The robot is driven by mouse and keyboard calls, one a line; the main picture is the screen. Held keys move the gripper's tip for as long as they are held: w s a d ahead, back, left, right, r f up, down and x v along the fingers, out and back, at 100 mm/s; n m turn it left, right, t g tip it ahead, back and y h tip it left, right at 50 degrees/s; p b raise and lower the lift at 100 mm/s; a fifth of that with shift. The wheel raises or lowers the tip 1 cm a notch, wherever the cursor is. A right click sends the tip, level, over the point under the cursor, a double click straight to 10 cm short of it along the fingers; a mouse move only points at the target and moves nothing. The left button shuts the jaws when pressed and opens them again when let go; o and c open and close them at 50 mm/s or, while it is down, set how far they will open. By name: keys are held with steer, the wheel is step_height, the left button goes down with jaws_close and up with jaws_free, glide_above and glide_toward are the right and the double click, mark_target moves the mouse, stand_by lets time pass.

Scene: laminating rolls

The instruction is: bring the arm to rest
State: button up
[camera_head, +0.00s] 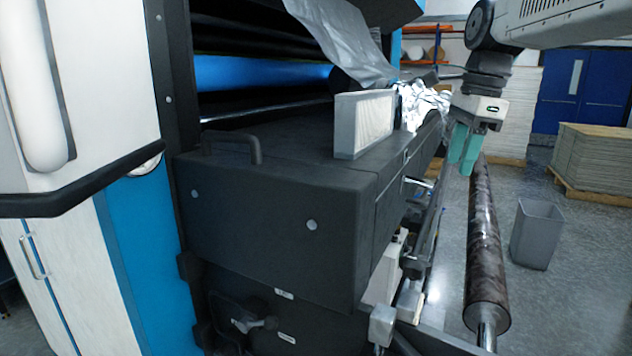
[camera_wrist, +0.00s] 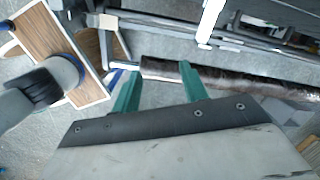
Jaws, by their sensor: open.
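My gripper (camera_head: 466,148) has two green fingers and hangs at the upper right in the head view, pointing down above the far part of a dark roll. In the wrist view my gripper (camera_wrist: 158,82) has its fingers spread with nothing between them. The dark mottled roll (camera_head: 484,240) lies lengthwise along the right side of the machine. It also shows in the wrist view (camera_wrist: 240,80), just beyond the fingertips. The fingers look apart from the roll, though the exact gap is hard to tell.
The black laminating machine (camera_head: 275,215) fills the middle, with a white block (camera_head: 363,123) and crumpled silver film (camera_head: 422,104) on top. A grey bin (camera_head: 537,234) stands on the floor to the right. Stacked sheets on a pallet (camera_head: 592,160) stand behind it. Floor between them is clear.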

steer(key=s+f+n, duration=0.5)
steer(key=s+n, duration=0.1)
steer(key=s, duration=0.3)
steer(key=s+a+f+n, duration=0.1)
steer(key=s+f+n, duration=0.5)
steer(key=s, duration=0.3)
steer(key=s+f+n+h, duration=0.1)
steer(key=s+f+n, duration=0.5)
steer(key=s, duration=0.3)
steer(key=shift+s+a+n, duration=0.3)
steer(key=shift+s+n, duration=0.1)
steer(key=shift+n, duration=0.3)
steer(key=shift+f, duration=0.1)
steer(key=shift+c, duration=0.3)
